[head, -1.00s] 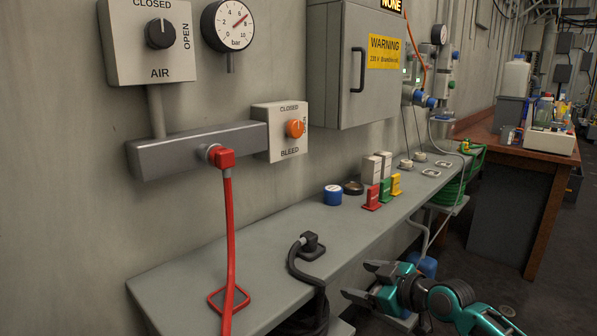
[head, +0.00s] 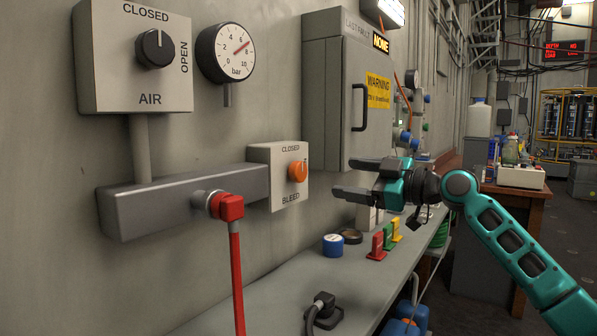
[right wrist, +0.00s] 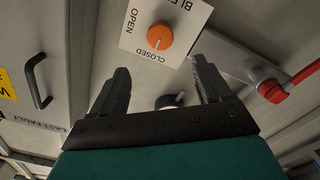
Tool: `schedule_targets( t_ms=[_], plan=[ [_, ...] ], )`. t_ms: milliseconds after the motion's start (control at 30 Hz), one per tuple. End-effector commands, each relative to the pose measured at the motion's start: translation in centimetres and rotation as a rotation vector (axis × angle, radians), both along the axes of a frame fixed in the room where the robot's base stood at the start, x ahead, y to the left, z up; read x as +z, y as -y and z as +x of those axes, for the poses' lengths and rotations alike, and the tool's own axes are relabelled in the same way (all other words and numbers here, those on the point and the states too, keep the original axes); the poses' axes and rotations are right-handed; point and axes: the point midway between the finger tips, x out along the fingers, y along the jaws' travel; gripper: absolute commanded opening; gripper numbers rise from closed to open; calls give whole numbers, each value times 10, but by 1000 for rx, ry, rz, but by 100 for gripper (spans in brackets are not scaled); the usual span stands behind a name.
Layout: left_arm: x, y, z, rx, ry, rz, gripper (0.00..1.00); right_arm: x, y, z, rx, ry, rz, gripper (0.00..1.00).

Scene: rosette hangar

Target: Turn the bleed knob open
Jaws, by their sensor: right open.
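The bleed knob (head: 298,171) is a round orange knob on a white plate (head: 263,190) lettered CLOSED and BLEED. In the right wrist view the knob (right wrist: 160,36) shows a pale mark pointing toward CLOSED; OPEN is lettered to one side. My right gripper (head: 343,177) is open and empty, right of the knob in the head view, fingers toward the wall. In the right wrist view the knob lies beyond the gap between the fingertips (right wrist: 161,68), apart from them. My left gripper is not in view.
A grey cabinet (head: 335,90) stands out from the wall above my right gripper. The AIR knob (head: 156,48) and a gauge (head: 226,53) are higher up. The bench (head: 270,300) is below.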

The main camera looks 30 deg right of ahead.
Motion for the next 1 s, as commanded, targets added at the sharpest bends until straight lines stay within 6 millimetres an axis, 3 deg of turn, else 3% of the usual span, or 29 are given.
schedule_targets(
  t_ms=[700,1000],
  plan=[
    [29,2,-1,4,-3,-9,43,2,-40,96,-1,1,4,78],
    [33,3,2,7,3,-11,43,0,-47,111,0,0,0,78]
  ],
)
